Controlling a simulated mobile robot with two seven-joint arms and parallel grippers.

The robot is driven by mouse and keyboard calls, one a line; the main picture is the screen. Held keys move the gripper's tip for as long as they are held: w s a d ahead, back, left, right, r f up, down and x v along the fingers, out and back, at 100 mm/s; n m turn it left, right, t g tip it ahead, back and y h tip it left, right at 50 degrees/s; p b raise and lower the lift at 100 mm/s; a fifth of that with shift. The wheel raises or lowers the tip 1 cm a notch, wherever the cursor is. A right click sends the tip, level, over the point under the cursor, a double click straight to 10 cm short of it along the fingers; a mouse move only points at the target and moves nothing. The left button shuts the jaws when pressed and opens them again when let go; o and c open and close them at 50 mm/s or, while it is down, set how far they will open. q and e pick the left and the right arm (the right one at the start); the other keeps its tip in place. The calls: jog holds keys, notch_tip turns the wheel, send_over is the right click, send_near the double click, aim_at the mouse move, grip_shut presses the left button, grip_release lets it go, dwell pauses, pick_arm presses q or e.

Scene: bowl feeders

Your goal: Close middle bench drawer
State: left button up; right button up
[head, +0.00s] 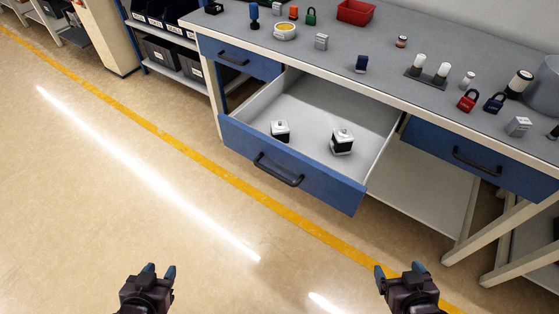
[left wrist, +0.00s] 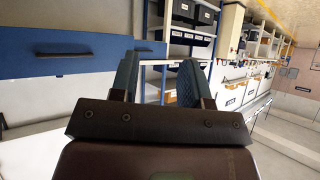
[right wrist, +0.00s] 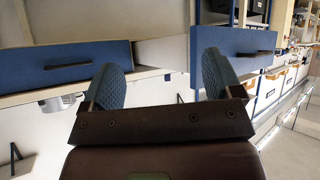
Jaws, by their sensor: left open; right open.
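The middle bench drawer (head: 290,166) is pulled far out in the head view. It has a blue front and a dark bar handle (head: 278,170). Two small black-and-silver blocks (head: 342,141) stand inside it, apart from each other. My left gripper (head: 158,271) is open and empty over the floor, in front of the drawer and to its left. My right gripper (head: 400,271) is open and empty, in front of the drawer and to its right. Both are clear of the drawer. In the right wrist view a blue drawer front (right wrist: 235,50) shows beyond the fingers.
The left drawer (head: 236,57) and right drawer (head: 480,160) are shut. The grey bench top (head: 385,45) carries padlocks, a red bin (head: 356,11) and several small parts. A shelf rack (head: 165,45) stands at the left. The floor before the bench is clear.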

pick_arm(q)
jog(key=shift+w+r, duration=0.15)
jog(key=shift+w, duration=0.05)
jog(key=shift+c, duration=1.2)
jog(key=shift+m+t, duration=0.3)
jog(key=shift+t, duration=0.2)
jog(key=w, duration=0.1)
jog(key=w+b, duration=0.1)
jog(key=w, duration=0.1)
jog(key=w+b, duration=0.1)
jog(key=w, duration=0.1)
jog(key=shift+w+d, duration=0.25)
jog(key=shift+d, duration=0.05)
grip_shut()
jog(key=m+t+h+b, duration=0.3)
jog(key=m+h+b, duration=0.5)
jog(key=m, duration=1.5)
send_near(234, 140)
jog(key=w, duration=0.1)
jog(key=w+d+h, duration=0.1)
jog(key=w, duration=0.1)
jog(key=w+d+f+h, duration=0.1)
jog(key=w, duration=0.1)
jog(key=shift+w+d, duration=0.15)
jog(key=shift+d, duration=0.1)
jog(key=shift+x, duration=0.8)
pick_arm(e)
notch_tip(234, 140, down, 9)
jog(key=g, duration=0.1)
jog(key=shift+s, duration=0.25)
